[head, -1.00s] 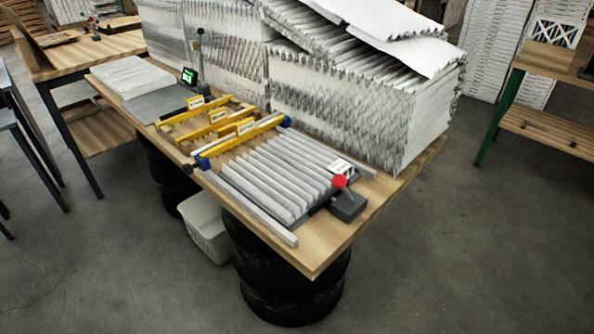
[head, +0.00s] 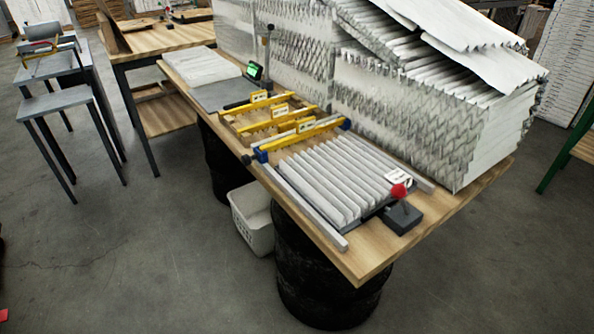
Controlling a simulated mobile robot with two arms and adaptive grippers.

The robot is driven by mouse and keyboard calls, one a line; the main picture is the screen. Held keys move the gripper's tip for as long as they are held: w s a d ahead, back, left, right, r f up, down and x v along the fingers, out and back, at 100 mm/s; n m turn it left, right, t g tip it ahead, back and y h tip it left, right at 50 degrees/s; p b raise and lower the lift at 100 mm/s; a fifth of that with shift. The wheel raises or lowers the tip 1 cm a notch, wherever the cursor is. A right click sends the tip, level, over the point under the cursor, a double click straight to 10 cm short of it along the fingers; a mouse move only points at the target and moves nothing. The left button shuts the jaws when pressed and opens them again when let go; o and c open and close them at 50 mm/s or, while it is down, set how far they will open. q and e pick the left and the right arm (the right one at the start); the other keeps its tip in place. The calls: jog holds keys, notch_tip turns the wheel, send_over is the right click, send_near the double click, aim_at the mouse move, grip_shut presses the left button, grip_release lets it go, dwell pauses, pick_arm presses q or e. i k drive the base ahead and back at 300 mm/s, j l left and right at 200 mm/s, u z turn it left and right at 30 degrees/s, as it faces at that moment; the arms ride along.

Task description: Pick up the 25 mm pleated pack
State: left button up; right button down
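A white pleated pack (head: 330,180) lies flat on the wooden table (head: 371,262), between two pale side rails. A white tag stands at its right end; I cannot read its text, so I cannot tell the pack's size. Several yellow comb-like spacers (head: 275,120) lie in a wooden frame left of the pack. A longer yellow bar (head: 303,135) with blue ends lies along the pack's left edge. Neither of my grippers is in view.
A dark block with a red knob (head: 400,191) sits at the pack's right end. Large stacks of pleated media (head: 405,115) fill the table's back. Black drums (head: 312,275) stand below, beside a white bin (head: 252,215). Grey stools (head: 64,102) stand left.

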aim_at(346, 179)
jog(key=i+l+u, duration=0.1)
jog(key=l+u, duration=0.5)
jog(key=u, duration=0.2)
jog(key=l+u, duration=1)
jog(key=u, duration=0.2)
